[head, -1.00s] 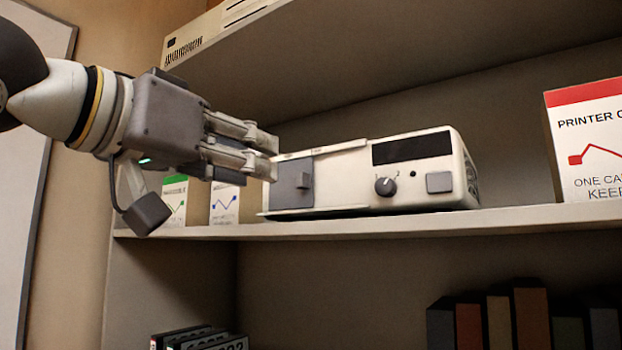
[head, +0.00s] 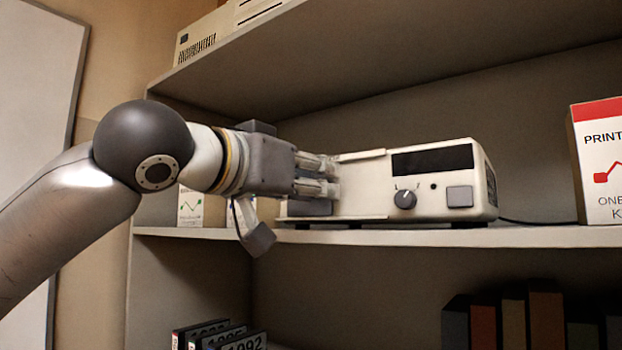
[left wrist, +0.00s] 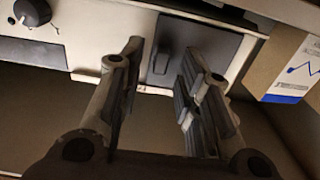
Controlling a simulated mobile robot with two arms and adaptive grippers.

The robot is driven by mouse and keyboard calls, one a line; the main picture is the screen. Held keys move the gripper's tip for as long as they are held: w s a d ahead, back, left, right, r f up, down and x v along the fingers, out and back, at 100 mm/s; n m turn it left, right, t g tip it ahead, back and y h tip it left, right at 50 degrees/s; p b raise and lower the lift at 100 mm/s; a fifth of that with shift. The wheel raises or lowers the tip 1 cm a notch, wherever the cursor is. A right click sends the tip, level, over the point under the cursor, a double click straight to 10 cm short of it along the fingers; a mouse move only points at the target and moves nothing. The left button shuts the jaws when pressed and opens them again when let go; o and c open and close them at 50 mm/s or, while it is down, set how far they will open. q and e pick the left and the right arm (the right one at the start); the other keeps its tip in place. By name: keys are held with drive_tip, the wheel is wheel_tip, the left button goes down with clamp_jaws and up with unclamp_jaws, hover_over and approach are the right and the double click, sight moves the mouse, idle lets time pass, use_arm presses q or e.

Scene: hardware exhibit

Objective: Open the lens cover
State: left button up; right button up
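The cream projector (head: 362,200) stands on the shelf, with a dark window, a knob and a square button on its front. The grey lens cover (head: 308,208) is at the front's left end, mostly hidden behind my left gripper (head: 332,178) in the head view. In the left wrist view the cover (left wrist: 222,48) shows as a dark grey panel beyond the fingers. My left gripper (left wrist: 165,60) is open there, its fingers apart. A small tab on the cover (left wrist: 161,63) appears between the fingertips; I cannot tell whether they touch it. My right gripper is not in view.
The shelf board (head: 400,238) runs under the projector, with another shelf above (head: 340,60). Small boxes (head: 190,207) stand left of the projector and a red-topped box (head: 602,165) stands at right. Books (head: 545,318) and binders (head: 220,338) are below.

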use_arm(q)
clamp_jaws()
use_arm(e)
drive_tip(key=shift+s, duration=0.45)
use_arm(q)
drive_tip(key=shift+d, duration=0.15)
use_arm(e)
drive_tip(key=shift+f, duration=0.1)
